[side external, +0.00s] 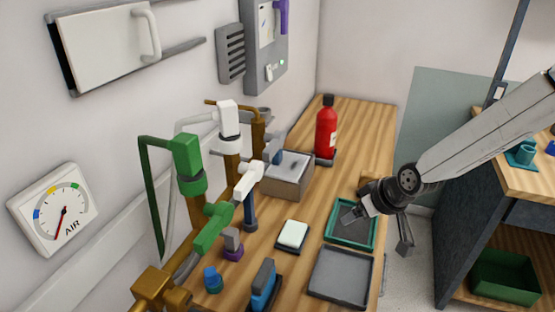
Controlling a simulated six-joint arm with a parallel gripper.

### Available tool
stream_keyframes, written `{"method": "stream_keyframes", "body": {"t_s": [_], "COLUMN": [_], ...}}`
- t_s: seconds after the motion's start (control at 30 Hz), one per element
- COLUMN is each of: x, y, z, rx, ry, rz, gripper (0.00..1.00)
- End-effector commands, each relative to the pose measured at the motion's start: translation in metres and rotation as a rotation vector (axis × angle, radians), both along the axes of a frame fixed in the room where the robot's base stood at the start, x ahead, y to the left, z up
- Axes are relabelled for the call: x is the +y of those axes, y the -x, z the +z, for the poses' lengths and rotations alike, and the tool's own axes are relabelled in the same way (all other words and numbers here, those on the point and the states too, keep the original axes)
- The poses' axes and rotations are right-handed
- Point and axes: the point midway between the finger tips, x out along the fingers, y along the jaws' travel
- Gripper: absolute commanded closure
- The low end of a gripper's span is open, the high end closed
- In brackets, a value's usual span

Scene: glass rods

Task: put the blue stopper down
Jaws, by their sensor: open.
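A small blue stopper-like piece (212,280) with a narrower knob on top stands upright on the wooden bench at the front left. My gripper (378,229) is at the bench's right edge, well to the right of this piece. Its two fingers are spread wide apart, one over the teal-rimmed tray (343,242) and one out past the bench edge. I see nothing between the fingers. My gripper's height above the tray is hard to judge.
A blue block with a grey top (263,286), a purple-based grey piece (232,246), a pale pad (293,234) and a grey tray (340,276) share the bench (366,130). Green and white burner-like fittings (189,165) rise at left. A red extinguisher (326,130) stands behind.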

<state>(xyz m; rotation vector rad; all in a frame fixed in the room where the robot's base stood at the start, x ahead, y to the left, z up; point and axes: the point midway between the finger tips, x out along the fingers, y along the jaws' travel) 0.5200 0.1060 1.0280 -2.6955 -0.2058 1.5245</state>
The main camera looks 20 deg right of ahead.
Motion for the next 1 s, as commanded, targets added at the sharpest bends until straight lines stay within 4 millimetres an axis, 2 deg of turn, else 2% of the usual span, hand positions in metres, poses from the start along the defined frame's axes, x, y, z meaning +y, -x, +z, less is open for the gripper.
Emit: {"method": "stream_keyframes", "body": {"t_s": [0.03,0.2,0.3,0.4,0.6,1.0], "x": [-0.019,-0.067,-0.087,-0.099,-0.107,-0.106], "y": [0.015,0.069,0.097,0.116,0.129,0.128], "z": [0.004,0.007,0.007,0.006,0.006,0.006], "rx": [0.036,0.171,0.235,0.280,0.312,0.310], "ry": [0.011,0.058,0.083,0.100,0.114,0.113], "rz": [-0.014,-0.044,-0.062,-0.074,-0.082,-0.081], "gripper": [0.21,0.21,0.21,0.21,0.21,0.21]}}
